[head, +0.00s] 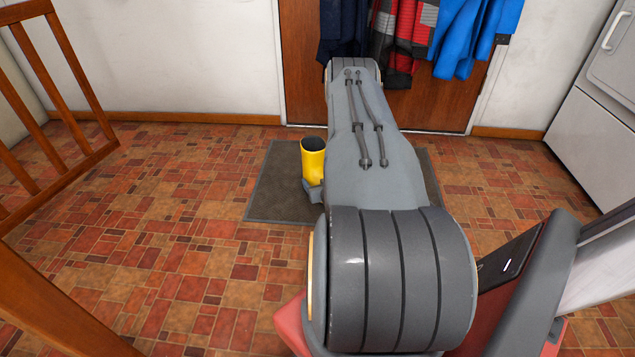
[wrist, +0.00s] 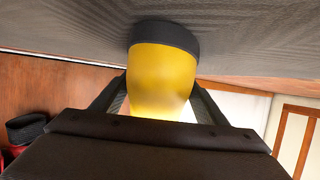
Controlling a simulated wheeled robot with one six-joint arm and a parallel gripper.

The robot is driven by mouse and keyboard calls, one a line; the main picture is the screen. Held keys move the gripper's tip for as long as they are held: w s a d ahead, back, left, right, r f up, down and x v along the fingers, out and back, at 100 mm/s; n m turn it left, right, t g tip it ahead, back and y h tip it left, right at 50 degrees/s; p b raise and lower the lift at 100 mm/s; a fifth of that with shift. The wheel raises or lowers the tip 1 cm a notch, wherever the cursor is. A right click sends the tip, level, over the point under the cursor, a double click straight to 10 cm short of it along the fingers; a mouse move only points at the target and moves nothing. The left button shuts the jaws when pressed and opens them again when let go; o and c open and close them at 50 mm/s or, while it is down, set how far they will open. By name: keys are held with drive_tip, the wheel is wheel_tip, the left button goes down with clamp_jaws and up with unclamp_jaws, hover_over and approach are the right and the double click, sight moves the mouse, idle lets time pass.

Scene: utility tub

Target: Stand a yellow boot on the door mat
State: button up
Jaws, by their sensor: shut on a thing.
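The yellow boot (head: 313,158) is upright over the left part of the dark grey door mat (head: 272,190), its dark opening facing up in the head view. My gripper (head: 315,190) is low on the boot's near side, mostly hidden behind my arm. In the wrist view the fingers (wrist: 158,100) are on both sides of the yellow boot (wrist: 162,75), shut on it. The boot's dark sole is against or close to the grey mat (wrist: 265,45); I cannot tell whether it touches. My arm covers the middle of the mat.
A brown door (head: 440,105) with hanging coats (head: 405,35) stands behind the mat. A wooden railing (head: 65,70) is at the left and a white appliance (head: 595,120) at the right. The tiled floor (head: 150,220) left of the mat is clear.

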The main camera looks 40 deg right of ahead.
drive_tip(key=o, duration=1.5)
drive_tip(key=shift+f, duration=0.1)
drive_tip(key=shift+c, duration=0.2)
drive_tip(key=p+v, duration=0.6)
drive_tip(key=v, duration=0.6)
drive_tip(key=shift+a+p, duration=0.1)
drive_tip(key=shift+p, duration=0.2)
